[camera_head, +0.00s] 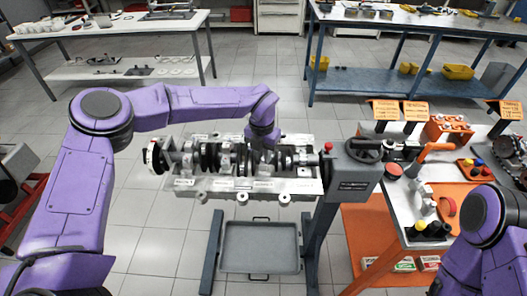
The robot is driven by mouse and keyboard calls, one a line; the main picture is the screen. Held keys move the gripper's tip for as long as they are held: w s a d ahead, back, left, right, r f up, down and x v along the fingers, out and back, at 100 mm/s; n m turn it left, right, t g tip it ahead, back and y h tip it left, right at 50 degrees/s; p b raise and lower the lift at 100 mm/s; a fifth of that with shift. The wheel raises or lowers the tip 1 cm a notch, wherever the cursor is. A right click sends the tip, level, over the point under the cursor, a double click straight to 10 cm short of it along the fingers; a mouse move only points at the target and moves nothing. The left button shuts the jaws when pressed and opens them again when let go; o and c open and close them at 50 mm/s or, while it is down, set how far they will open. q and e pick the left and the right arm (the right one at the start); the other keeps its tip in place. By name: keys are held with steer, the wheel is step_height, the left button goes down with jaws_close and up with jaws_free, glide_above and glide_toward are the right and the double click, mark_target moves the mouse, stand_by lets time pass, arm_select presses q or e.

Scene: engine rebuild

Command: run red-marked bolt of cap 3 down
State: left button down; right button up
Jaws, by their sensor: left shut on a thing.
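The engine block (290,186) hangs on a grey stand in the middle, with the crankshaft (196,160) and a row of bearing caps along its top. My left gripper (262,147) points down among the caps near the middle of the crankshaft. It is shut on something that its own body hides. The red-marked bolt and cap 3 cannot be made out at this size. Pale labels run along the block's front side, too small to read. Of my right arm only purple links show at the bottom right; its gripper is out of view.
The right workbench (400,228) carries orange trays, bottles, an orange-handled tool (432,150) and orange signs. An empty grey tray (260,248) sits low under the block. Two benches stand behind, with clear floor between.

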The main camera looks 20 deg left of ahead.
arm_select(q)
steer(key=m, duration=0.2)
steer(key=m+p, duration=0.1)
steer(key=m, duration=0.1)
steer(key=m+p, duration=0.1)
steer(key=m, duration=0.1)
steer(key=shift+w+r, duration=0.15)
steer(key=shift+r, duration=0.1)
steer(key=m+p, duration=0.1)
steer(key=m, duration=0.2)
steer(key=shift+m, duration=0.4)
steer(key=shift+m+p, duration=0.5)
steer(key=shift+m, duration=1)
steer(key=c, duration=1.3)
jaws_free()
steer(key=shift+c, duration=0.2)
